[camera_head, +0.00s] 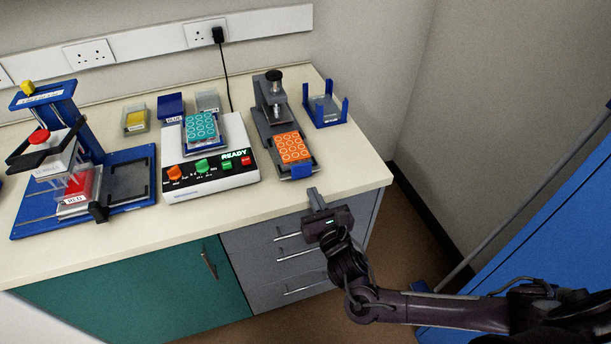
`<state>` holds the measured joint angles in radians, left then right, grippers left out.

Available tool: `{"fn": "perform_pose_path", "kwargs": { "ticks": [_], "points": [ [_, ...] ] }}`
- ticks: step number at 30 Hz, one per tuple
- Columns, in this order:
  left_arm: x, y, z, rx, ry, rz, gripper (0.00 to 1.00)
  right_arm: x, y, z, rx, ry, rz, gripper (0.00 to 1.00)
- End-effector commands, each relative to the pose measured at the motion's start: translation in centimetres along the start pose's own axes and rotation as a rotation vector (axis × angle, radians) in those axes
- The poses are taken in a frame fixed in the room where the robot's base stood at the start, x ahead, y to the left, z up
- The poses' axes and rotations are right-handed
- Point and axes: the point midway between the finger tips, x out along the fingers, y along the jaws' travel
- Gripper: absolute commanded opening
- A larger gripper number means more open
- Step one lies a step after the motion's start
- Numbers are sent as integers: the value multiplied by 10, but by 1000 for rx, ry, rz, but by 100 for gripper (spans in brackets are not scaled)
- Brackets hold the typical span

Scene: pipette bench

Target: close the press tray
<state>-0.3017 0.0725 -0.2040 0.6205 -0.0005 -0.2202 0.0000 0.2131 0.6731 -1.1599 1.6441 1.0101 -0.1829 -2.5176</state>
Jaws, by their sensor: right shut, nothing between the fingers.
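The press (272,100) is a dark grey stand with a black knob on top, at the right part of the bench. Its tray (312,166) sticks out in front of the press column, towards the bench's front edge. An orange plate with round wells (293,148) lies on the tray, and a blue block (302,171) is at the tray's front end. My right gripper (315,194) is shut and empty. It is in front of the blue block, near the bench's front edge, with a visible gap between them. My left gripper is out of view.
A white machine reading READY (210,178) with a teal plate (201,130) stands left of the press. A blue open holder (327,110) stands to its right. A blue pipetting stand (125,165) is at the far left. Bare bench (345,170) lies right of the tray.

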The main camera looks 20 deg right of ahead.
Motion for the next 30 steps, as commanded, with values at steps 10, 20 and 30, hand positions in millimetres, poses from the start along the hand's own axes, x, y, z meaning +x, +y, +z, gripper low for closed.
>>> {"fn": "perform_pose_path", "kwargs": {
  "ticks": [10,20,30],
  "points": [
    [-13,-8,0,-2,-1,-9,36,56,0,1,1,1,0,0],
    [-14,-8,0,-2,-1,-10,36,65,0,-1,2,2,0,0],
    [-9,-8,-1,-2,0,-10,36,73,0,-2,2,1,0,0]
  ]
}}
